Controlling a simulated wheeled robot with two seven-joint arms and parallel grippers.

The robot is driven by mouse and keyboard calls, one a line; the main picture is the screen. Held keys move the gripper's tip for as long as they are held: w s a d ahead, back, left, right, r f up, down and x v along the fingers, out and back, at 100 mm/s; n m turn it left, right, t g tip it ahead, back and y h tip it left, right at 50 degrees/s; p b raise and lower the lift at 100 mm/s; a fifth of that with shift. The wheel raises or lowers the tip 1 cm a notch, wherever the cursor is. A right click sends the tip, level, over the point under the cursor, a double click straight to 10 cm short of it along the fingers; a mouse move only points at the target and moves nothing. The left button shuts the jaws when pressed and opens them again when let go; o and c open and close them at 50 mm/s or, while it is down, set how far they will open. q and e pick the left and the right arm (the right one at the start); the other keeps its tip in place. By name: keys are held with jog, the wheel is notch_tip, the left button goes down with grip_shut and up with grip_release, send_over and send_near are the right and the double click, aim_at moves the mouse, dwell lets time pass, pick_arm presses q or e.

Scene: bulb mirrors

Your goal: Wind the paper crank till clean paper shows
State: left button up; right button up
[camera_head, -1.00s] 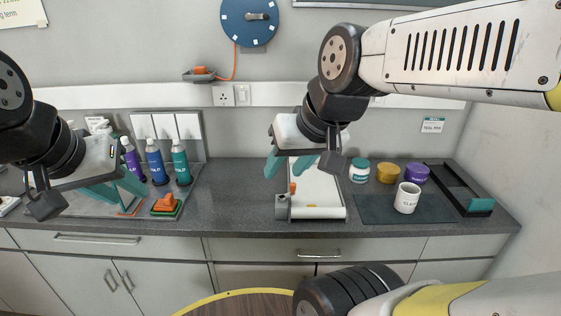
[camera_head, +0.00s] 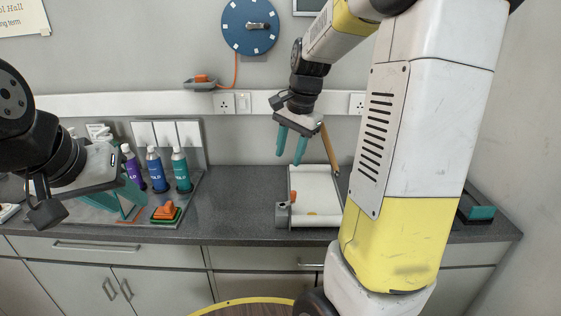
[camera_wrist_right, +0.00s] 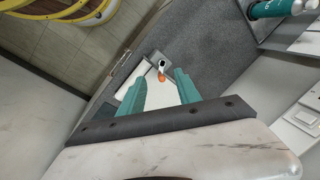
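The paper holder (camera_head: 339,219) stands on the counter, with white paper (camera_head: 312,183) on its bed and a small yellow mark near the front. A grey block (camera_head: 283,213) with an orange crank knob (camera_head: 293,194) sits at its front left corner. My right gripper (camera_head: 289,157) is open and empty, above the back left part of the holder, clear of the knob. In the right wrist view the orange knob (camera_wrist_right: 161,77) shows between the open fingertips, farther away. My left gripper (camera_head: 131,211) looks open and empty, over the counter at the left.
Purple, blue and teal bottles (camera_head: 180,170) stand at the left back. An orange and green block (camera_head: 165,212) lies before them. My right arm hides much of the right counter; a dark tray (camera_head: 476,212) shows beyond.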

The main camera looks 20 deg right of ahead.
aim_at(293, 190)
jog(key=w+d+f+m, duration=0.1)
jog(key=w+f, duration=0.1)
jog(key=f, duration=0.1)
jog(key=w+d+f+m+g+h, duration=0.1)
jog(key=w+f+m, duration=0.1)
jog(key=w+f, duration=0.1)
jog(key=w+d+f+m+g, duration=0.1)
jog(key=w+d+f+m, duration=0.1)
jog(key=f, duration=0.1)
jog(key=shift+w, duration=0.3)
jog(key=shift+f, duration=4.3)
jog(key=shift+f, duration=0.3)
jog(key=shift+c, duration=0.2)
grip_shut()
